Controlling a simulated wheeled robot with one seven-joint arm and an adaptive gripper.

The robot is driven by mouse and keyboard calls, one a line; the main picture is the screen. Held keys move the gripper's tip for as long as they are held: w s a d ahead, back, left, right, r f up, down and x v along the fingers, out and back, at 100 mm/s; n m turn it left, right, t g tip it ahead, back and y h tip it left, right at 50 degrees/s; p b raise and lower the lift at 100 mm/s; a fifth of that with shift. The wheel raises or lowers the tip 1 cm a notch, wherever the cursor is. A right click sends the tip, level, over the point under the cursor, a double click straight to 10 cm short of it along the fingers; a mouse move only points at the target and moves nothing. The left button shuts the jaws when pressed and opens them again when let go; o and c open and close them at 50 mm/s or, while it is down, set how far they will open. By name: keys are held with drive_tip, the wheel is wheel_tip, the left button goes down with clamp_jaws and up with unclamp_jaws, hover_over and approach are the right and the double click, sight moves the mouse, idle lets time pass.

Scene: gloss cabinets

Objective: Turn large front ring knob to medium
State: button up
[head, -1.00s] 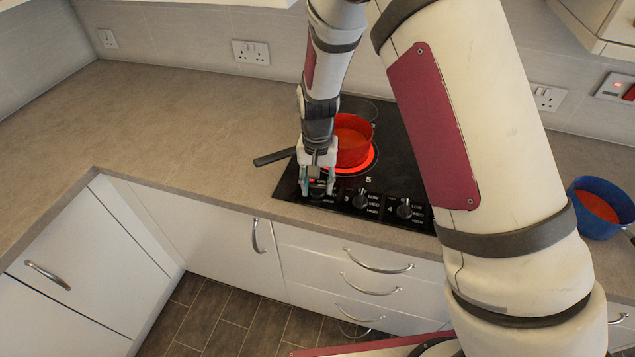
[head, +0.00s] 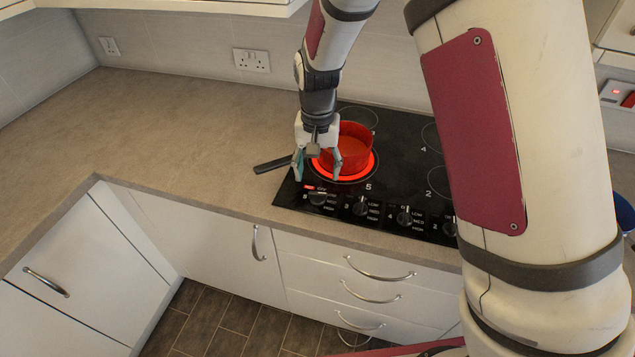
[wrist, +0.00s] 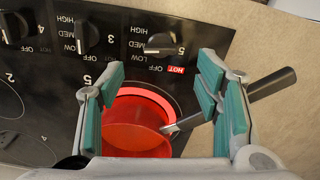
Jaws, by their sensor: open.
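The large front ring (head: 362,176), marked 5, glows red under a red pot (head: 354,143). Its knob (head: 317,198), marked 5, is at the left end of the knob row; it also shows in the wrist view (wrist: 161,44). There the knob lies nearly sideways, with its pale edge at the left end close to the MED label. The neighbouring knobs stand upright toward OFF. My gripper (head: 318,172) is open and empty, above and behind the knob and beside the pot. In the wrist view, its teal-padded fingers (wrist: 163,72) are apart from the knob.
The pot's dark handle (head: 272,164) sticks out left over the counter (head: 180,135), just beyond my fingers. Knobs marked 3 (head: 360,205) and 4 (head: 404,216) lie to the right. The counter left of the hob is clear.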

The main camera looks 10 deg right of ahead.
drive_tip(key=shift+r, duration=2.2)
drive_tip(key=s+d+r+t, duration=0.1)
drive_tip(key=s+d+r, duration=0.2)
drive_tip(key=r, duration=0.2)
drive_tip(key=s+d+r+n+t+y, duration=0.1)
drive_tip(key=s+d+r, duration=0.1)
drive_tip(key=s+r, duration=0.3)
drive_tip(key=s+d+r+t, duration=0.1)
drive_tip(key=s+d+r, duration=0.15)
drive_tip(key=r, duration=0.35)
drive_tip(key=s+d+r+t, duration=0.1)
drive_tip(key=s+d+r, duration=0.1)
drive_tip(key=s, duration=0.5)
drive_tip(key=s+d+r+n+t+h, duration=0.1)
drive_tip(key=s+d+r, duration=0.2)
drive_tip(key=s, duration=0.4)
drive_tip(key=shift+s+d+t, duration=0.2)
drive_tip(key=shift+d+t, duration=0.1)
drive_tip(key=shift+d, duration=0.25)
